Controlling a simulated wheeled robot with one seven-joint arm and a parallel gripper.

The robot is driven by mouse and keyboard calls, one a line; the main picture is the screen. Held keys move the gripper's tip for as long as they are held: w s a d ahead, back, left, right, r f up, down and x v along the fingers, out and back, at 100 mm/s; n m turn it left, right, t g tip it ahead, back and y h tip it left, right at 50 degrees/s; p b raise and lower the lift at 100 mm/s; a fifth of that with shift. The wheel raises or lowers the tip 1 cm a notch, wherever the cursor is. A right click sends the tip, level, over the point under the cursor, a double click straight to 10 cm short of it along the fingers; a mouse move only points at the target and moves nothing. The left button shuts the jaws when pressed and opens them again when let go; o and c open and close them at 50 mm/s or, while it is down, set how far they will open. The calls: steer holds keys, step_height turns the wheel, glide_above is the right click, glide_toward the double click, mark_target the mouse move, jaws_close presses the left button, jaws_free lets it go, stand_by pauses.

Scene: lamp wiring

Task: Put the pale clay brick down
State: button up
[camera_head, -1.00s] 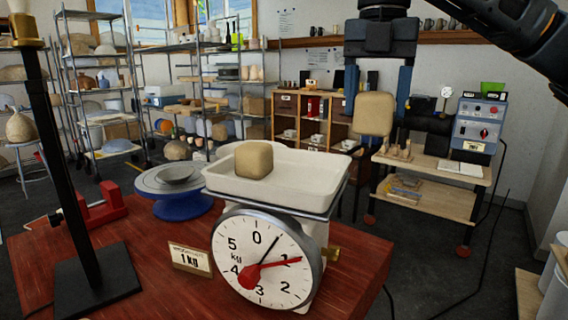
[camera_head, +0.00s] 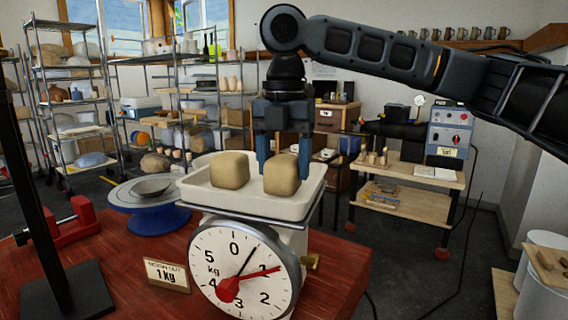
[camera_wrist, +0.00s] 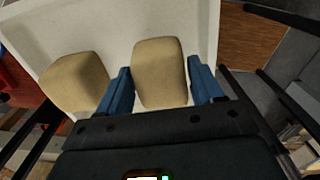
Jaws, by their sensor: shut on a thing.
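The pale clay brick (camera_head: 282,174) is between the blue fingers of my gripper (camera_head: 284,166), at the right part of the white scale pan (camera_head: 308,203). My gripper is shut on it, with a finger on each side; I cannot tell whether its underside touches the pan. In the wrist view the held brick (camera_wrist: 159,72) is between the fingertips. A second, similar brick (camera_head: 230,170) sits in the pan to its left, apart from it, and also shows in the wrist view (camera_wrist: 75,82).
The scale dial (camera_head: 244,270) has a red pointer near 1 and a black pointer between 0 and 1. A sign (camera_head: 167,274) reads 1 kg. A blue turntable (camera_head: 150,205) with a grey bowl stands left of the scale. A black post (camera_head: 40,200) rises at the left.

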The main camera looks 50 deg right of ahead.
mark_target(284, 156)
steer(key=shift+f, duration=0.25)
steer(key=o, duration=1.3)
step_height(284, 156, up, 12)
steer(key=shift+r+p, duration=0.15)
steer(key=shift+p, duration=0.35)
